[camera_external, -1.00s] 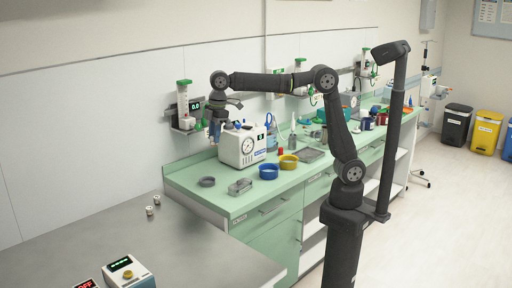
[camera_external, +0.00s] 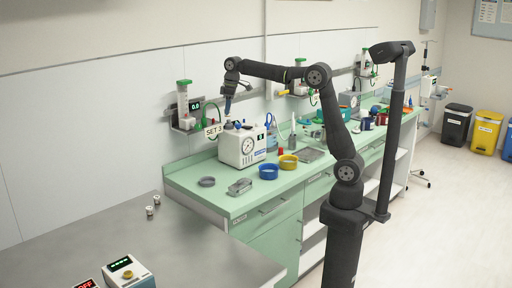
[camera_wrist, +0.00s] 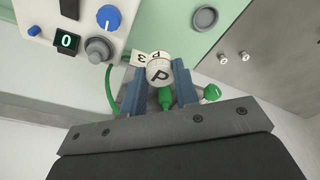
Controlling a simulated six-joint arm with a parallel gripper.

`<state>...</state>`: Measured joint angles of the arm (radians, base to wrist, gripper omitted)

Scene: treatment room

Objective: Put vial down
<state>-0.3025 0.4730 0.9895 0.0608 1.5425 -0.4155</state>
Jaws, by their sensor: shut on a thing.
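My gripper (camera_external: 228,108) is raised above the left end of the green counter (camera_external: 196,195), beside the wall unit. In the wrist view its blue fingers (camera_wrist: 160,80) are shut on a vial with a round white top marked "P" (camera_wrist: 158,71). The vial's body is mostly hidden behind its top and the fingers. Two small white-topped vials (camera_external: 153,205) stand on the grey steel table (camera_external: 190,235); they also show at the upper right of the wrist view (camera_wrist: 233,57).
A white gauge box (camera_external: 240,148) stands just below my gripper. A "SET 3" tag (camera_external: 212,130) and green tube are close by. Much of the steel table is clear.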

